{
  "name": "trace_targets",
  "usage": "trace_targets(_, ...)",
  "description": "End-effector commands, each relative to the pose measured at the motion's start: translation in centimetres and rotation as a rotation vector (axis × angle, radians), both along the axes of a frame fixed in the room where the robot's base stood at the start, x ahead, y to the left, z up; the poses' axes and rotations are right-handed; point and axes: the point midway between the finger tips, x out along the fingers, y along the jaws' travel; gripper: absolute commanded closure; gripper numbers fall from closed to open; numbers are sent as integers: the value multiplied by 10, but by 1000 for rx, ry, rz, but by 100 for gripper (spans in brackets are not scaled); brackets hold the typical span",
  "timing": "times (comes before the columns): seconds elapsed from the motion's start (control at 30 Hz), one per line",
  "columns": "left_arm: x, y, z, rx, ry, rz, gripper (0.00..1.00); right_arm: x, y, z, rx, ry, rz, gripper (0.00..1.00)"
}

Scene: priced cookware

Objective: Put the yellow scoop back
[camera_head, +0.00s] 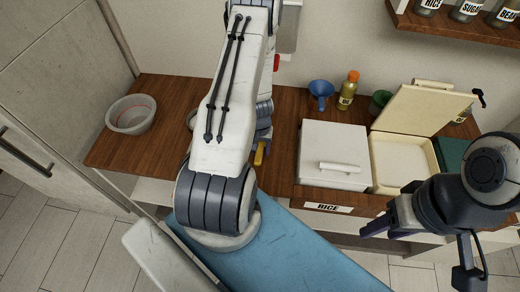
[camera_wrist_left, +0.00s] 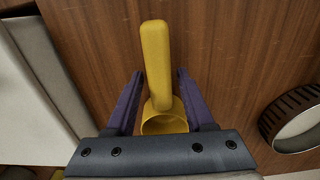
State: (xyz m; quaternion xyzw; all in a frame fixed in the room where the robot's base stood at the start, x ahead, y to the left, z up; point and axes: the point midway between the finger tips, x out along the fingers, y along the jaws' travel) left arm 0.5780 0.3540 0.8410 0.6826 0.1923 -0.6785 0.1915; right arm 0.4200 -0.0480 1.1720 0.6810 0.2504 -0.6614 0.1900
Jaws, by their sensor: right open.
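The yellow scoop (camera_wrist_left: 154,60) lies between the purple fingers of my left gripper (camera_wrist_left: 160,78) in the left wrist view, handle pointing away and round cup (camera_wrist_left: 165,122) nearer the palm. The fingers flank the cup closely; a small gap shows beside the handle, and I cannot tell if they grip it. In the head view only a bit of the yellow scoop (camera_head: 259,154) shows beside my left arm, which hides most of it. My right gripper (camera_head: 384,228) is open and empty, in front of the bins. One bin (camera_head: 402,178) has its cream lid raised.
The white bin (camera_head: 333,145) marked RICE is closed. A blue funnel (camera_head: 321,88) and a bottle with an orange cap (camera_head: 348,90) stand behind it. A grey bowl (camera_head: 131,114) is at the left. A dark round object (camera_wrist_left: 293,120) lies right of my left gripper. A shelf with jars is overhead.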

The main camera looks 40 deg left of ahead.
Motion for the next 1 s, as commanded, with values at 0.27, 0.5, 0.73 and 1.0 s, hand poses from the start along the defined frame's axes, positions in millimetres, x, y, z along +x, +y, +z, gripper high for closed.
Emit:
trace_targets(0.27,0,0,0,0,0,0,38,0,0,0,0,0,0,50)
trace_targets(0.5,0,0,17,1,-1,1,38,0,0,17,0,0,1,50)
trace_targets(0.73,0,0,55,0,0,0,38,0,0,54,0,0,5,50)
trace_targets(1.0,0,0,97,0,0,1,38,0,0,95,0,-1,11,50)
